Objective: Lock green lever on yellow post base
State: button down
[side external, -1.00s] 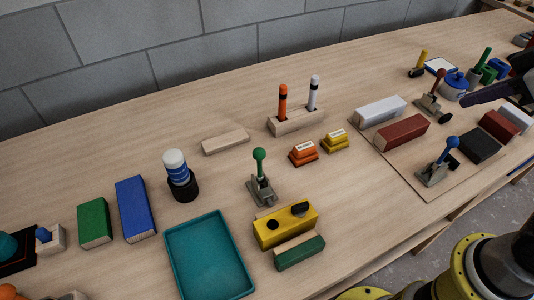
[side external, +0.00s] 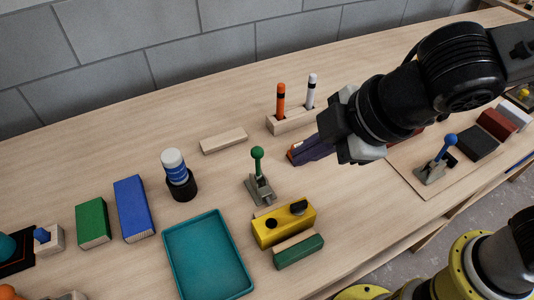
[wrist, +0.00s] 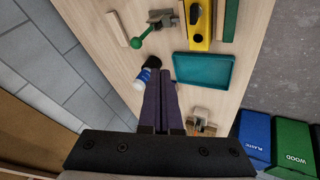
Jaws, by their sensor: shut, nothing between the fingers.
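The green lever (side external: 257,168) stands roughly upright on a grey clamp base (side external: 261,190), its green ball on top. It also shows in the wrist view (wrist: 137,41). The block also shows in the wrist view (wrist: 199,28). My gripper (side external: 293,156) has purple fingers, shut and empty, to the right of the green ball and apart from it. In the wrist view the closed fingers (wrist: 159,73) point toward the lever side of the table.
A teal tray (side external: 207,262) lies left of the yellow block, and a green block (side external: 299,252) in front of it. A white-topped bottle (side external: 176,168) stands left of the lever. A pen holder (side external: 283,127) is behind my gripper. A blue-knobbed clamp (side external: 433,170) stands on the right.

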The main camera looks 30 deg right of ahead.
aim_at(255, 148)
dwell(0.3)
jog(key=w+a+f, duration=0.1)
jog(key=w+f, duration=0.7)
jog(key=f, duration=0.1)
jog(key=shift+w+a, duration=0.3)
jog(key=shift+a, duration=0.1)
jog(key=shift+w, duration=0.2)
jog(key=shift+w+r+g, duration=0.15)
jog(key=shift+w+g, duration=0.65)
jog(key=shift+w+r+g, duration=0.15)
jog(key=shift+w+g, duration=0.6)
jog(key=shift+g, duration=0.05)
jog(key=w+f+m+g, duration=0.1)
jog(key=w+f+g, duration=0.1)
jog(key=w, duration=0.5)
jog(key=shift+w+f+g, duration=0.35)
jog(key=shift+w+g, duration=0.05)
jog(key=shift+g, duration=0.5)
